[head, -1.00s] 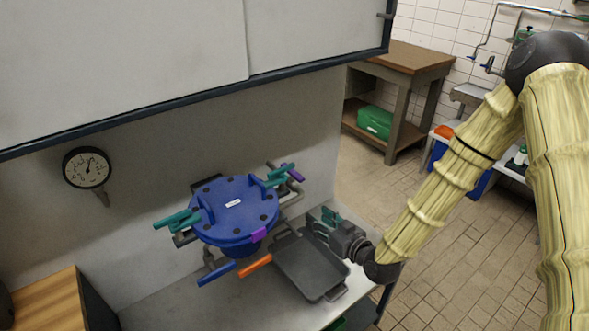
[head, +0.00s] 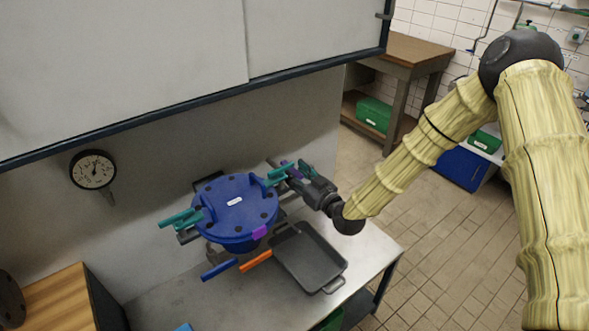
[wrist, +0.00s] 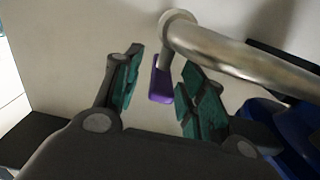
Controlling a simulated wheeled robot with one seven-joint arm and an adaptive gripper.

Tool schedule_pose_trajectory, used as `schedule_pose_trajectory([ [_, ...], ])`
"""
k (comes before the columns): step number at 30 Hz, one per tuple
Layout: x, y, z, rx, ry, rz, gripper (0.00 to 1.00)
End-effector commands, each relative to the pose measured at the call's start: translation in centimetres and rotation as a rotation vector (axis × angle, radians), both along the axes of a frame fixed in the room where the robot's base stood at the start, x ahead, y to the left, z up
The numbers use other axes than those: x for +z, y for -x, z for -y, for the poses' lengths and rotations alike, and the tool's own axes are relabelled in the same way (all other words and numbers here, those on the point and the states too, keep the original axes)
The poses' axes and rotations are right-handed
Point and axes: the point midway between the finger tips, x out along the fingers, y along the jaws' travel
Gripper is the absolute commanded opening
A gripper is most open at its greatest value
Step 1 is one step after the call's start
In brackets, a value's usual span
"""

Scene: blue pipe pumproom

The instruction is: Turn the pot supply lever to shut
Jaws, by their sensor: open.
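A purple lever (wrist: 161,84) hangs from the end of a bent metal pipe (wrist: 235,57) behind the pot's right side. My gripper (wrist: 160,64) is open, with one teal-padded finger on either side of the purple lever; contact cannot be told. In the head view my gripper (head: 296,171) is at the pot's right rear and partly hides this lever. An orange lever (head: 256,260) and a blue lever (head: 219,270) stick out at the pot's front. Which lever is named pot supply cannot be read.
A dark tray (head: 308,259) lies on the metal bench (head: 372,246) right of the pot. A gauge (head: 93,169) is on the wall at left. A cabinet (head: 190,60) overhangs the bench. Open floor lies to the right.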

Motion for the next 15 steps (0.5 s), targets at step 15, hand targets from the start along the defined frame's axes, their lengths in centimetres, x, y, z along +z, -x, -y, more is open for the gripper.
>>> schedule_pose_trajectory([
  [15, -0.06, -0.92, -0.73, 0.0, 0.0, -0.001, 0.36],
])
